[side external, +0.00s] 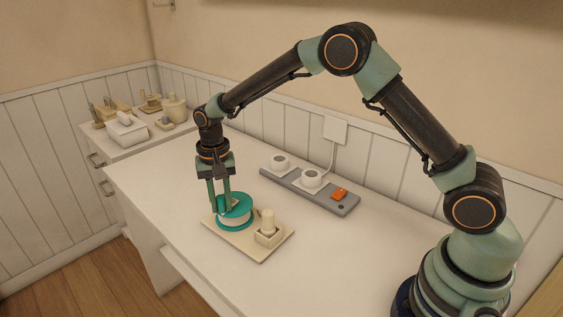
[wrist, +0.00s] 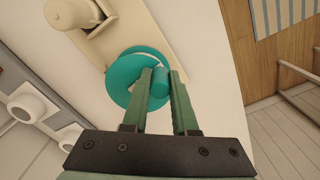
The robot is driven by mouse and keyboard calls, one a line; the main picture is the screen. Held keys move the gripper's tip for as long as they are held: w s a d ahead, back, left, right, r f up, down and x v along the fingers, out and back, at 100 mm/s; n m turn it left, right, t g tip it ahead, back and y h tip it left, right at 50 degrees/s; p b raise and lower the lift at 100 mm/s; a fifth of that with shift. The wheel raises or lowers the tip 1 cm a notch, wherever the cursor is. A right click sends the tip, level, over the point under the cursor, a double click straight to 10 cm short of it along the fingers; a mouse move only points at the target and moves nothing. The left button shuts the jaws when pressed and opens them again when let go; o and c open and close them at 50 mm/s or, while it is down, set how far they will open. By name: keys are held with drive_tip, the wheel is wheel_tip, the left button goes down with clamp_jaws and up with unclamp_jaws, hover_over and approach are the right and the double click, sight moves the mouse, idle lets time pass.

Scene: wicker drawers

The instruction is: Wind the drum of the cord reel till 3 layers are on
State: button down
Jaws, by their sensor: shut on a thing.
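The cord reel's teal drum (side external: 235,207) sits on a cream base board (side external: 262,254) on the white table. Pale cord shows wound between its flanges in the side view; I cannot count the layers. In the wrist view the teal flange (wrist: 121,75) lies beneath the fingers. My gripper (side external: 220,207) points down over the drum. In the wrist view my gripper (wrist: 160,80) is shut on a teal crank knob (wrist: 159,88) on the drum. A cream spool post in a block (side external: 268,230) stands on the same board, right of the drum.
A grey power strip (side external: 310,190) with white round plugs and an orange switch (side external: 340,194) lies behind the board. A lower side cabinet at the back left holds several wooden items and a white box (side external: 126,131). The table's right front is clear.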

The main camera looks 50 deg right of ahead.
drive_tip(key=shift+w+r+m, duration=0.1)
drive_tip(key=shift+w+m, duration=0.2)
drive_tip(key=shift+m, duration=0.3)
drive_tip(key=c, duration=0.7)
unclamp_jaws()
wheel_tip(320, 180, up, 12)
